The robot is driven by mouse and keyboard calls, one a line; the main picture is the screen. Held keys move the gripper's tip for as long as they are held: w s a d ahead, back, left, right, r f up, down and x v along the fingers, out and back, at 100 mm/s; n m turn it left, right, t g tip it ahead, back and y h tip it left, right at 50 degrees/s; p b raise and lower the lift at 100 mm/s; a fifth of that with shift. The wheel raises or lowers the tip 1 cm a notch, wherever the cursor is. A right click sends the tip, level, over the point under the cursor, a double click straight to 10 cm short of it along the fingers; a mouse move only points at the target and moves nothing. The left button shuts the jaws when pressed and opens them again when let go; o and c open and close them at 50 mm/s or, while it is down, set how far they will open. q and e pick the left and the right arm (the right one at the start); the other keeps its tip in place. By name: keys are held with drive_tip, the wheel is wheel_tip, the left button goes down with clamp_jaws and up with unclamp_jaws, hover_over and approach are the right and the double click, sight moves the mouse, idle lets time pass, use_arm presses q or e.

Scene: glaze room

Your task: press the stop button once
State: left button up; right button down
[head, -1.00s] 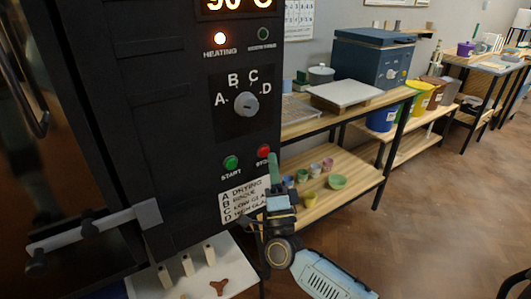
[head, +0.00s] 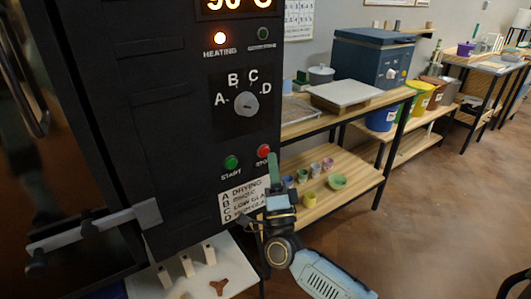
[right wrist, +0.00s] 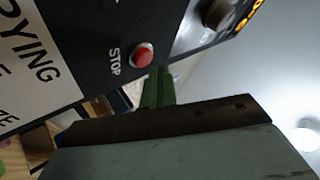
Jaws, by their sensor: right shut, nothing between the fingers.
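The red stop button (head: 263,151) is on the front panel of the black kiln, near its right edge. It also shows in the right wrist view (right wrist: 141,55) beside the word STOP. My right gripper (head: 272,160) is shut and empty, its green fingers pointing up just below and right of the button. In the right wrist view the green fingertips (right wrist: 158,75) are close to the button, with a gap showing between them. The green start button (head: 231,162) is left of the stop button. My left gripper is not in view.
The kiln panel also has a dial (head: 246,104), a lit heating lamp (head: 220,38) and a printed label (head: 244,201). A wooden shelf (head: 345,190) with small pots stands close on the right. A white table (head: 225,262) with cones is below. The floor at right is clear.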

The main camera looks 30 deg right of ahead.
drive_tip(key=shift+w, duration=0.4)
drive_tip(key=shift+w+h+b, duration=0.3)
drive_tip(key=shift+w+b, duration=0.1)
drive_tip(key=shift+w, duration=0.05)
idle(0.5)
idle(0.3)
drive_tip(key=shift+s+p, duration=0.45)
drive_tip(key=shift+s, duration=0.45)
drive_tip(key=s+p, duration=0.2)
drive_tip(key=s, duration=0.3)
drive_tip(key=shift+d, duration=0.2)
drive_tip(key=shift+f, duration=0.1)
idle(0.4)
